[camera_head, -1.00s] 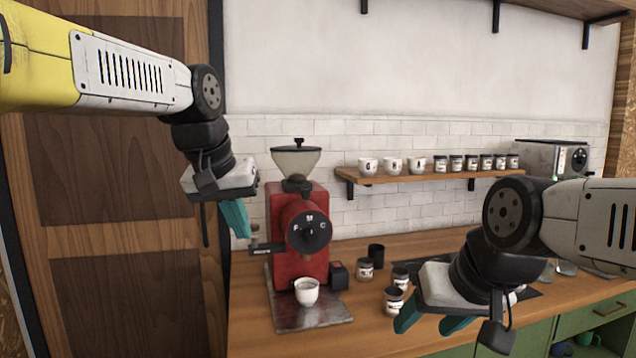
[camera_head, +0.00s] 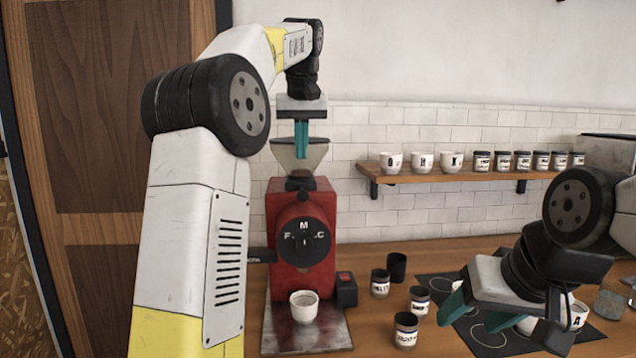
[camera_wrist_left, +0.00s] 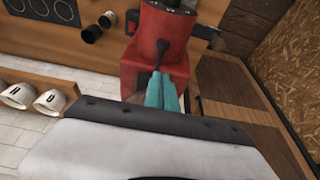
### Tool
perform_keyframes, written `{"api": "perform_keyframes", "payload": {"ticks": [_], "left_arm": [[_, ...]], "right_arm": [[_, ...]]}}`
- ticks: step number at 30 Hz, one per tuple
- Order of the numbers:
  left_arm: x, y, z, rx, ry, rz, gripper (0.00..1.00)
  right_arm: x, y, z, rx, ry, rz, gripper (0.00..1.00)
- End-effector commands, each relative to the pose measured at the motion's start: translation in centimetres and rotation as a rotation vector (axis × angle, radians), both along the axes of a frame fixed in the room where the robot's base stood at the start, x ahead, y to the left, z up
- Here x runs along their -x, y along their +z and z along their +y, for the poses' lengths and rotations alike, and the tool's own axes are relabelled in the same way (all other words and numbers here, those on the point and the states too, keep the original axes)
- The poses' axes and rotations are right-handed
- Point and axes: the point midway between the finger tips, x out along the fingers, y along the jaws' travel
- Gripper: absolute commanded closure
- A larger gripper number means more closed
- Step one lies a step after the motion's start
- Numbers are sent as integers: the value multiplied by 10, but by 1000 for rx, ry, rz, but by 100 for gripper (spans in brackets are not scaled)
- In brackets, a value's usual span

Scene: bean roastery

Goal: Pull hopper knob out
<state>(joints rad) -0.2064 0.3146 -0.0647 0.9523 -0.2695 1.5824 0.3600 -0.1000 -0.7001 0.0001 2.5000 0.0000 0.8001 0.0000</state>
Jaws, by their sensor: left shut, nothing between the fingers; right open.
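The red grinder (camera_head: 290,258) stands on the counter with a clear, cone-shaped hopper (camera_head: 318,151) on top. My left gripper (camera_head: 301,150) points down over the hopper. Its teal fingers are together and hold nothing; in the head view they overlap the hopper's upper part. The hopper's top knob is hidden or cannot be made out there. The left wrist view shows the shut fingers (camera_wrist_left: 161,88) over the grinder (camera_wrist_left: 168,28); a dark piece runs just beyond the tips, and contact cannot be told. My right gripper (camera_head: 474,312) is open and empty above the counter at right.
A white cup (camera_head: 304,307) stands on the metal tray (camera_head: 290,338) under the grinder. Several labelled jars (camera_head: 406,330) stand right of it. A shelf (camera_head: 440,181) with cups and jars runs along the wall. A dark mat (camera_head: 470,335) lies at right.

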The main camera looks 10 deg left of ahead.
Motion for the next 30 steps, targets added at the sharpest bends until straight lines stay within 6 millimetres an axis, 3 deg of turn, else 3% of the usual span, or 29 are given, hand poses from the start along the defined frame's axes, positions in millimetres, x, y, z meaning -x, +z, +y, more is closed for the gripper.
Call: {"api": "perform_keyframes", "payload": {"ticks": [10, 21, 30], "left_arm": [[-2, -9, 1, 0, -1, 1, 100], [-22, -70, 7, 0, -1, 2, 100], [-31, -94, 9, 1, -1, 0, 100]], "right_arm": [[0, 0, 0, 0, 0, 0, 42], [0, 0, 0, 0, 0, 0, 42], [0, 0, 0, 0, 0, 0, 42]]}}
